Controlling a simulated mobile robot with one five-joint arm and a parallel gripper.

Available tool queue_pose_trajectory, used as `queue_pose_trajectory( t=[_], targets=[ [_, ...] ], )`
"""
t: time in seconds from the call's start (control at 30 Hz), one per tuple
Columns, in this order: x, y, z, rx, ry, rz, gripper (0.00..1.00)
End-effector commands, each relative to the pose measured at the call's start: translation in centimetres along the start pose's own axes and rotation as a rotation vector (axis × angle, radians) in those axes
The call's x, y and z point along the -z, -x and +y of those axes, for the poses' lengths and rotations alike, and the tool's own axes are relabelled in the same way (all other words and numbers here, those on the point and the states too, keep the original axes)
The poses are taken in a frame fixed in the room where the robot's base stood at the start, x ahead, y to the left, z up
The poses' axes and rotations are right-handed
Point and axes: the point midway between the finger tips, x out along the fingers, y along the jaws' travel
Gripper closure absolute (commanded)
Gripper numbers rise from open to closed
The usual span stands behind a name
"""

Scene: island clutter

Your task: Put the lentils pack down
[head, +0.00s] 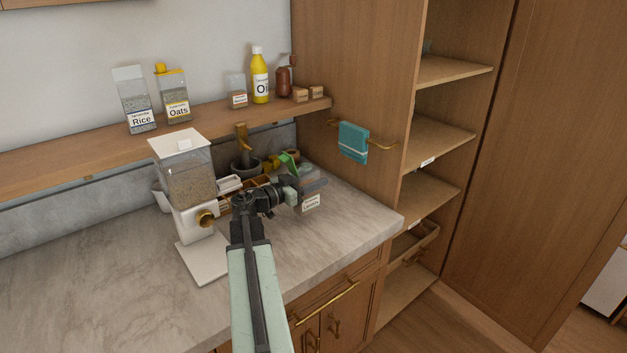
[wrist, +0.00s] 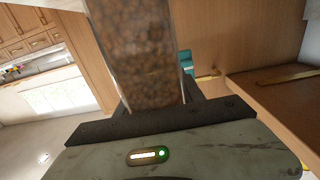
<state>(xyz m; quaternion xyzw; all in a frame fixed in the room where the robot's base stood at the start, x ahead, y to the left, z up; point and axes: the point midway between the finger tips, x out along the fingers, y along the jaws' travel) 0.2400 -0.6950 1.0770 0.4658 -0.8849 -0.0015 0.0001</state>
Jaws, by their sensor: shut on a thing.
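The lentils pack (head: 310,203) is in front of my arm's end in the head view, over the right part of the marble counter, with its white label showing. My gripper (head: 300,186) is shut on it. In the wrist view the pack (wrist: 145,60) is a clear container full of brown lentils, rising between the dark jaws of my gripper (wrist: 160,112). Most of the pack is hidden by my gripper in the head view. I cannot tell whether its base touches the counter.
A white grain dispenser (head: 186,185) stands left of my arm. Behind are a mortar (head: 246,165) and small clutter. A wall shelf (head: 60,157) holds rice (head: 136,100), oats (head: 173,97) and an oil bottle (head: 260,78). A teal towel (head: 353,142) hangs right. The counter's left front (head: 90,290) is clear.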

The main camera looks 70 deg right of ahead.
Motion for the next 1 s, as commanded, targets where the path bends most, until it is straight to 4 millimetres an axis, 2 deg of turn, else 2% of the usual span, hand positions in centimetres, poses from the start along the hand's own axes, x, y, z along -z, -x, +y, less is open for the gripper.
queue_pose_trajectory(
  t=[0.03,0.1,0.4,1.0],
  targets=[
    [-0.9,0.0,0.0,0.000,0.000,0.001,1.00],
    [-1.6,0.0,0.0,0.000,0.000,0.001,1.00],
    [-3.7,0.1,-0.1,0.001,0.000,0.001,1.00],
    [-3.7,0.1,-0.1,0.001,0.000,0.001,1.00]
  ],
)
